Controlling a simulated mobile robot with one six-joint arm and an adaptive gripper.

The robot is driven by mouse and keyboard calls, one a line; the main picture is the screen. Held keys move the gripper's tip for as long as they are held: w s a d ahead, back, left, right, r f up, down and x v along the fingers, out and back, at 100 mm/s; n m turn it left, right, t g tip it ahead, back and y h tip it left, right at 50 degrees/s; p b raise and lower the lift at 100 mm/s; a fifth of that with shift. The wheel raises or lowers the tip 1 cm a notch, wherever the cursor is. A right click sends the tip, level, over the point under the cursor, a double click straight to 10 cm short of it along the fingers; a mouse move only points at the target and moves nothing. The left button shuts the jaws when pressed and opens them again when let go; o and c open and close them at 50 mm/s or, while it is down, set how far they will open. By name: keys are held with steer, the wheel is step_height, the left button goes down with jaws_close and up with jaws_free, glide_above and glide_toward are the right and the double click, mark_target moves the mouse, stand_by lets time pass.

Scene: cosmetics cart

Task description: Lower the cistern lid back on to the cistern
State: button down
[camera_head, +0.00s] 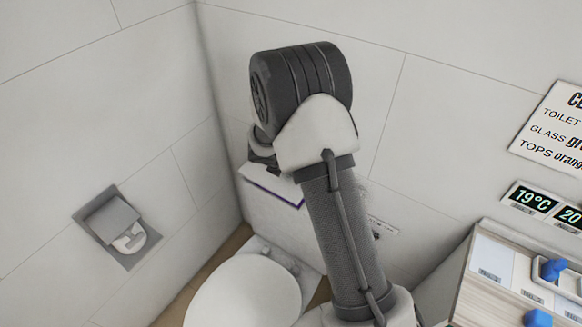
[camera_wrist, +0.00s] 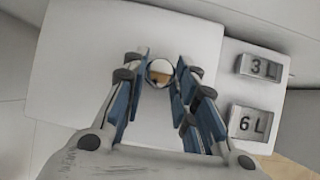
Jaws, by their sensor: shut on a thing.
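The cistern lid (camera_wrist: 85,65) is a pale, flat slab filling the middle and left of the wrist view. My gripper (camera_wrist: 160,72) is shut on the small round, shiny knob (camera_wrist: 160,71) on the lid, with its blue-padded fingers on either side. In the head view, the white cistern (camera_head: 280,212) stands in the corner behind the toilet, partly hidden by my arm. A white slab with a dark purple edge (camera_head: 271,186) shows at its top, below my gripper. I cannot tell whether the lid touches the cistern or is held above it.
The closed toilet seat (camera_head: 243,292) is in front of the cistern. A paper holder (camera_head: 112,222) is on the left wall. A cart (camera_head: 495,265) with blue items stands at right.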

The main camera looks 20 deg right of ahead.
steer(key=shift+f+b, duration=1.25)
steer(key=shift+b, duration=0.05)
stand_by(0.9)
steer(key=c, duration=1.2)
jaws_free()
steer(key=shift+s+f, duration=0.15)
steer(key=v, duration=1.2)
